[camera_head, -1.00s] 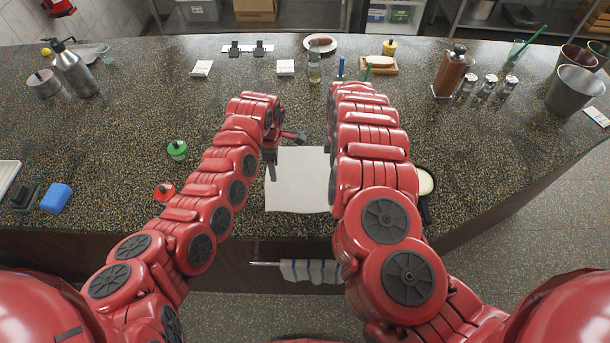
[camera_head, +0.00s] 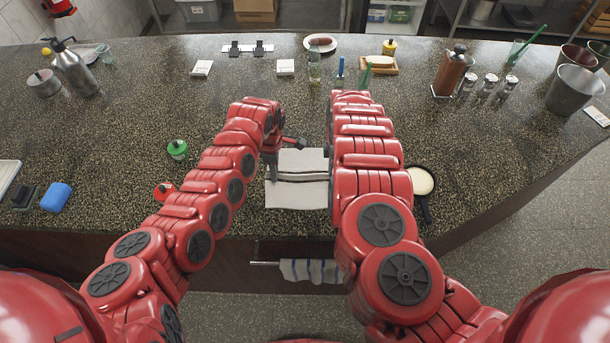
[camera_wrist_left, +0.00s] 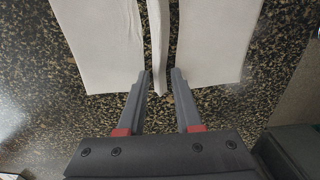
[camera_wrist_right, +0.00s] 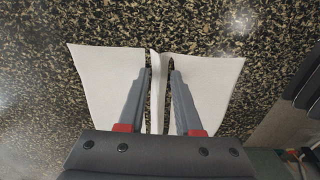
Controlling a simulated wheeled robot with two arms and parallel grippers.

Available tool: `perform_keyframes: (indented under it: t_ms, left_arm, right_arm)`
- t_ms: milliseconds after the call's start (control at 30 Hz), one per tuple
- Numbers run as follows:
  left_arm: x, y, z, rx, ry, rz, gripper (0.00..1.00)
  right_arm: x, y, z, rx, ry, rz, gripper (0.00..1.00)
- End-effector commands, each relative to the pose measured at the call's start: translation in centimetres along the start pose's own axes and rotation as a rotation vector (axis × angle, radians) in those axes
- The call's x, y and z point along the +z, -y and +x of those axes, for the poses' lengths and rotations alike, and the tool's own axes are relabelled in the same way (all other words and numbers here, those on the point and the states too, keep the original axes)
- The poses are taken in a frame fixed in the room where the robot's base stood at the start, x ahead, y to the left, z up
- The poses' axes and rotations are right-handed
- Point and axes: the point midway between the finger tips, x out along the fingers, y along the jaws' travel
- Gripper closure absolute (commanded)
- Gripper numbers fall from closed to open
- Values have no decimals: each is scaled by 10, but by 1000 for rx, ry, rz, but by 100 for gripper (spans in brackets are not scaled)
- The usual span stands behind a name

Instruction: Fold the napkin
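The white napkin (camera_head: 295,197) lies on the speckled counter, with a raised ridge across its middle and a flat part on each side. In the left wrist view the ridge (camera_wrist_left: 158,40) stands between the fingertips of my left gripper (camera_wrist_left: 160,76), which are apart with thin gaps beside the cloth. In the right wrist view the napkin (camera_wrist_right: 105,80) also shows its ridge between the fingertips of my right gripper (camera_wrist_right: 159,72), again with small gaps. In the head view my left gripper (camera_head: 273,162) is at the napkin's left edge; my right arm hides the right edge and its gripper.
A pan (camera_head: 420,180) sits right of my right arm. A red-lidded item (camera_head: 165,191) and a green-lidded item (camera_head: 177,149) stand left of my left arm. A striped towel (camera_head: 312,270) hangs below the counter edge.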

Motion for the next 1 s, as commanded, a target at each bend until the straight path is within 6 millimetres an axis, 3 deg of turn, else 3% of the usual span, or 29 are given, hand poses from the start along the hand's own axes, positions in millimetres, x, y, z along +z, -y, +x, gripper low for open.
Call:
perform_keyframes:
  t_ms: [333,1000]
  left_arm:
    - [0,1,1,-2,0,0,100]
    - [0,1,-1,-3,0,0,100]
  right_arm:
    - [0,0,1,-1,0,0,100]
    - [0,0,-2,-1,1,0,100]
